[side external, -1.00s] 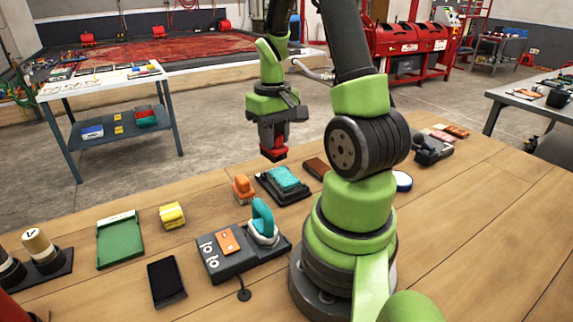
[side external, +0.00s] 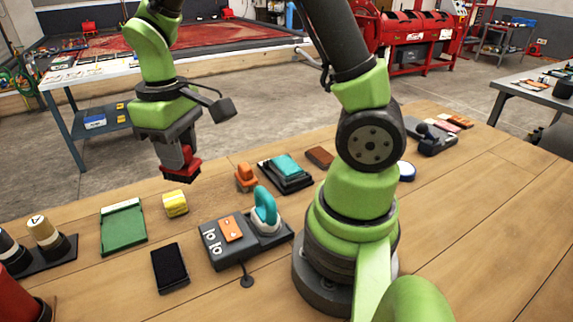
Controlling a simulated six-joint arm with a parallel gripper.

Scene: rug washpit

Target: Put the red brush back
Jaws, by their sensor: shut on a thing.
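My gripper (side external: 181,153) is shut on the red brush (side external: 189,168) and holds it in the air, dark underside down. The brush hangs above the far left part of the wooden bench, behind the yellow sponge (side external: 175,204) as seen here. The jaws hide part of the brush. A green tray (side external: 123,228) with a raised far edge lies on the bench to the lower left of the brush and looks empty.
On the bench (side external: 95,282) are a black pad (side external: 170,268), a grey unit (side external: 226,247), a teal-handled tool (side external: 265,208), an orange brush (side external: 246,178) and a dark tray (side external: 287,183) holding a teal block. A dark rack (side external: 55,256) stands at left.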

